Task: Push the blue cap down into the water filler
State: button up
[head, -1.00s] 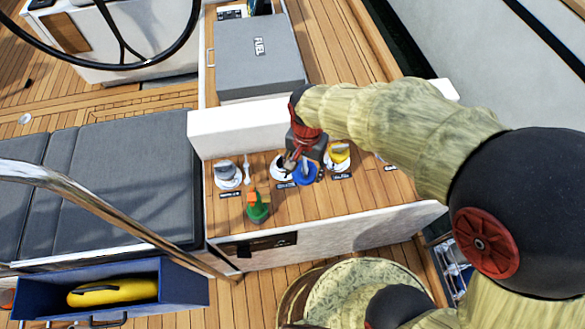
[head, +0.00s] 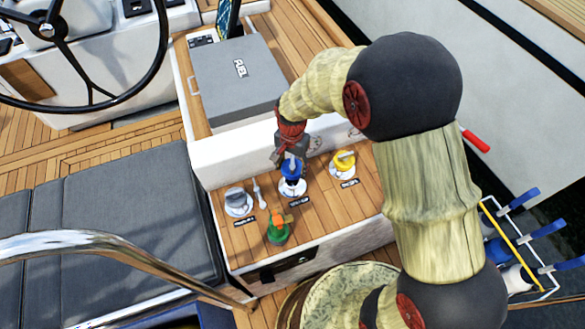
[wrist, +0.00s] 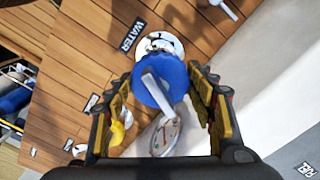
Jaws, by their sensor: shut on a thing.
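The blue cap (head: 291,170) is in my gripper (head: 290,158), at the deck fillers in the head view. In the wrist view the blue cap (wrist: 163,88) sits between the fingers of my gripper (wrist: 160,82), its pale handle pointing toward the palm. The water filler (head: 292,188) is a white ring with a dark mouth, just below the cap. In the wrist view the filler (wrist: 166,43) shows partly behind the cap, by the WATER label (wrist: 132,37). The cap looks apart from the ring, but the exact gap is hidden.
A filler with a grey cap (head: 238,199) and a yellow-capped filler (head: 344,162) flank the water filler. A green and orange item (head: 278,231) stands in front. The grey FUEL box (head: 240,80) and a white raised ledge (head: 240,148) lie behind. A rack (head: 530,245) is at right.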

aim_at(292, 162)
jog(key=shift+f+b, duration=1.75)
jog(key=shift+f, duration=0.8)
jog(key=shift+p, duration=0.35)
jog(key=shift+f+b, duration=0.35)
jog(key=shift+f, duration=0.25)
jog(key=o, duration=1)
jog(key=shift+r+p, duration=4.05)
jog(key=shift+r, duration=1.5)
